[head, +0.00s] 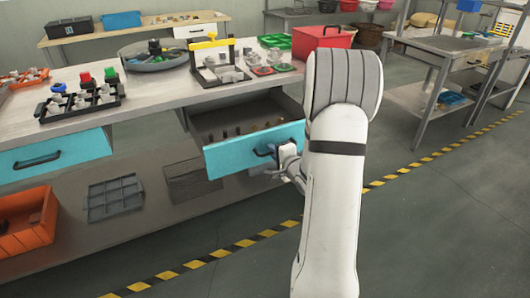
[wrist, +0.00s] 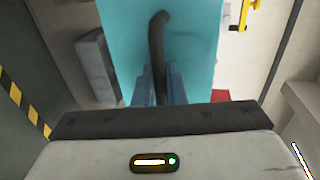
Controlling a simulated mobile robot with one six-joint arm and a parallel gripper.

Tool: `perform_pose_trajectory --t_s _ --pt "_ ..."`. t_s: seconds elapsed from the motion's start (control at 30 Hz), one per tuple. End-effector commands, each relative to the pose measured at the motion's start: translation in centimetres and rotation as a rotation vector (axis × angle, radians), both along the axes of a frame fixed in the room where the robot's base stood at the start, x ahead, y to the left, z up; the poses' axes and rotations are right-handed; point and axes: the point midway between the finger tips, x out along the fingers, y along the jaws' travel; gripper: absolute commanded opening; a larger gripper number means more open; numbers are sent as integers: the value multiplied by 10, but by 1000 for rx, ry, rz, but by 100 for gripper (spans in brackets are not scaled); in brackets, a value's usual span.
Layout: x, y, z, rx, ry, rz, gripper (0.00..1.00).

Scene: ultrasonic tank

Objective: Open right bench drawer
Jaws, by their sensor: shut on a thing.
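The right bench drawer (head: 240,152) has a turquoise front and stands pulled out from under the bench top. Several small dark and brass-coloured pieces lie inside it. Its black bar handle (head: 264,151) is partly hidden by my gripper in the head view. My gripper (head: 288,158) is at the right part of the drawer front, mostly behind my white arm. In the wrist view, the black handle (wrist: 157,40) runs down between the blue fingers of my gripper (wrist: 160,85), which are shut on it against the turquoise front (wrist: 190,35).
A left turquoise drawer (head: 55,155) is shut. The bench top (head: 150,95) holds a rack of colored-top parts (head: 80,97), a round grey tray (head: 153,60) and a red box (head: 321,38). An orange bin (head: 28,225) sits below.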

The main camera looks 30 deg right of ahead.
Motion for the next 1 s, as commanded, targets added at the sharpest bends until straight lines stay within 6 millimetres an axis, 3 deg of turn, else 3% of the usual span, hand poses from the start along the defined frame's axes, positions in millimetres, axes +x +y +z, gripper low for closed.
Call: perform_pose_trajectory --t_s 0.23,0.27,0.4,0.67,0.77,1.0 --pt "2 -1 2 0 -4 -6 0" --pt "3 0 2 -1 -4 -5 13" --pt "3 4 1 0 -3 4 24" --pt "4 8 1 1 -2 13 26" --pt "-3 8 3 0 -2 14 26" --pt "-43 6 11 0 -1 9 26"
